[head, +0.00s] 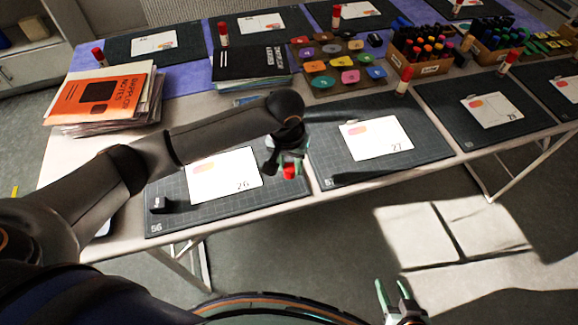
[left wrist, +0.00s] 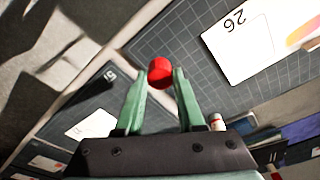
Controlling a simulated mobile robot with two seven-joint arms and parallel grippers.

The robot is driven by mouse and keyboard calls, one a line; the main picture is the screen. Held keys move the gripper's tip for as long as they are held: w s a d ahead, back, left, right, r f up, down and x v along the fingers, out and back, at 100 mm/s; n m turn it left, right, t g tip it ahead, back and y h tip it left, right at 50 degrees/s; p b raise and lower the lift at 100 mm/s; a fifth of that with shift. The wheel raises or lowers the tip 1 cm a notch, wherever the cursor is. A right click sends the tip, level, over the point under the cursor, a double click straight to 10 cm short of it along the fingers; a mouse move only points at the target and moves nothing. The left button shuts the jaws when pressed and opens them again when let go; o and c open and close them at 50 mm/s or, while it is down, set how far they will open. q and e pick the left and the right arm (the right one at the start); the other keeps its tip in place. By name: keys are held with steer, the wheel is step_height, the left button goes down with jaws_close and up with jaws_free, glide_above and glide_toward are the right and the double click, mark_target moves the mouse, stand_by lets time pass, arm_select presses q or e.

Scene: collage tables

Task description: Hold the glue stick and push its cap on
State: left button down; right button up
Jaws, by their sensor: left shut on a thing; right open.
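My left gripper (head: 290,168) is shut on a red, rounded piece (head: 289,172) over the front right corner of the mat with card 26. In the left wrist view this red piece (left wrist: 160,72) sits between the green fingertips. It matches the red of the glue sticks, but I cannot tell whether it is the cap alone or a stick's capped end. My right gripper (head: 395,297) is open and empty at the bottom right, over the floor in front of the table. No separate loose cap is clearly visible.
Other red-topped glue sticks stand on the table, one (head: 404,80) behind card 27 and one (head: 99,57) at the left. Notebooks (head: 105,98) are stacked left; marker boxes (head: 422,62) stand at the back right.

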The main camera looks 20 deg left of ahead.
arm_select(q)
steer(key=s+d+r+p, duration=0.1)
steer(key=s+d+r, duration=0.3)
steer(key=s+r, duration=0.4)
steer(key=s, duration=0.4)
steer(key=shift+d+r, duration=0.15)
steer(key=shift+r, duration=0.15)
arm_select(e)
steer(key=shift+r, duration=0.75)
steer(key=shift+o, duration=0.2)
